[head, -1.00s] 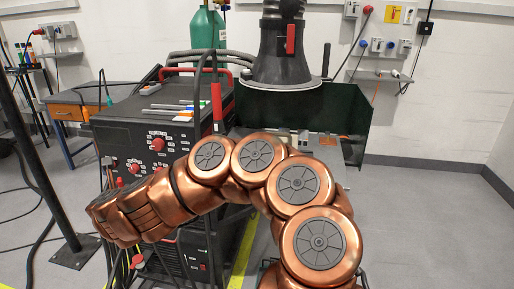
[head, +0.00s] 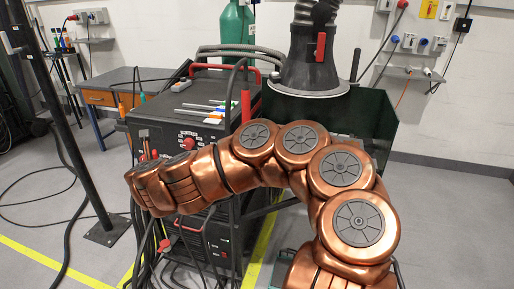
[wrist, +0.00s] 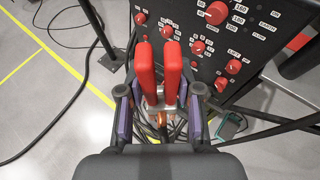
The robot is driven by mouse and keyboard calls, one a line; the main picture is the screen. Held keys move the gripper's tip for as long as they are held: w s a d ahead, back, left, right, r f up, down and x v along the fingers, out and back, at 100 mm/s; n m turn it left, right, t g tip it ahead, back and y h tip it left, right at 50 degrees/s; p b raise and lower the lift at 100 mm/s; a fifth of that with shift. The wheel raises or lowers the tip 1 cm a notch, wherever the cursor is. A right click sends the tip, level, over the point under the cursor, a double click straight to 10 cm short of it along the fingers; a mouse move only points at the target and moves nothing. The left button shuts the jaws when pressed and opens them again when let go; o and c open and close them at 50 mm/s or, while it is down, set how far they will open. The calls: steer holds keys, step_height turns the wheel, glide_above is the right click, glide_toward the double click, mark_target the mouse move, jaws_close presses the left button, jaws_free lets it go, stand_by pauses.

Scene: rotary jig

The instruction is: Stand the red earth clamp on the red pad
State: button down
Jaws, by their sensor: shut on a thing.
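The red earth clamp (wrist: 146,72) is in the wrist view. Its two red handles point up in the picture, side by side, with a metal jaw part below them. My gripper (wrist: 158,108) is shut on the clamp, with a finger on each side near the base of the handles. In the head view my copper-coloured arm reaches left across the front of the black welding machine, and the gripper itself cannot be made out there.
The welding machine (head: 180,120) with red knobs stands close beside the clamp. Cables (head: 150,245) hang and lie on the floor. A dark stand pole (head: 60,130) is at left. A fume hood (head: 315,65) hangs over a dark green screen (head: 375,112).

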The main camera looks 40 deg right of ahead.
steer(key=s+d+r, duration=0.2)
steer(key=d+r, duration=0.2)
steer(key=d, duration=1)
steer(key=s+d+r+n+y, duration=0.1)
steer(key=d+r, duration=0.4)
steer(key=d, duration=1)
steer(key=s+d+r, duration=0.3)
steer(key=d+r, duration=0.2)
steer(key=d, duration=1)
steer(key=shift+s+y, duration=0.3)
steer(key=shift+s, duration=0.05)
steer(key=shift+r, duration=0.1)
